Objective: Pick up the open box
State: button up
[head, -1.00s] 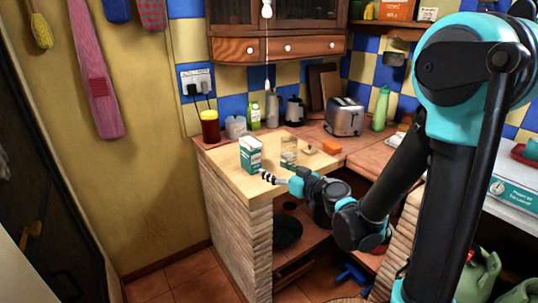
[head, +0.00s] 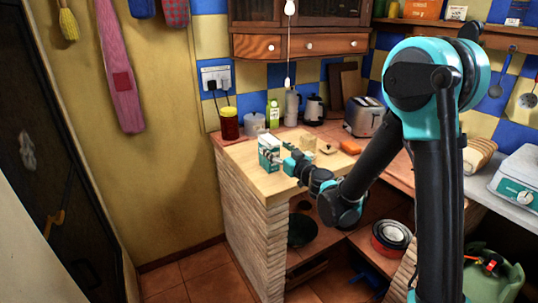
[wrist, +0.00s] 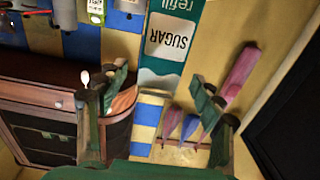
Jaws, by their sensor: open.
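A teal and white carton labelled sugar (head: 267,152) stands upright near the left end of the wooden counter top. In the wrist view, which is upside down, the carton (wrist: 171,38) lies ahead of the fingertips, roughly in line with the gap between them. I cannot tell whether its top is open. My gripper (head: 284,160) is just right of the carton in the head view, its tips partly overlapping it. In the wrist view my gripper (wrist: 160,85) is open and empty, with its fingers spread. Contact with the carton cannot be told.
The counter's front edge is close under my arm.

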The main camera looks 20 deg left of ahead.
aim_at(269, 142)
jog(key=shift+x, duration=3.05)
grip_shut()
jog(key=shift+r, duration=0.1)
notch_tip(269, 142, up, 20)
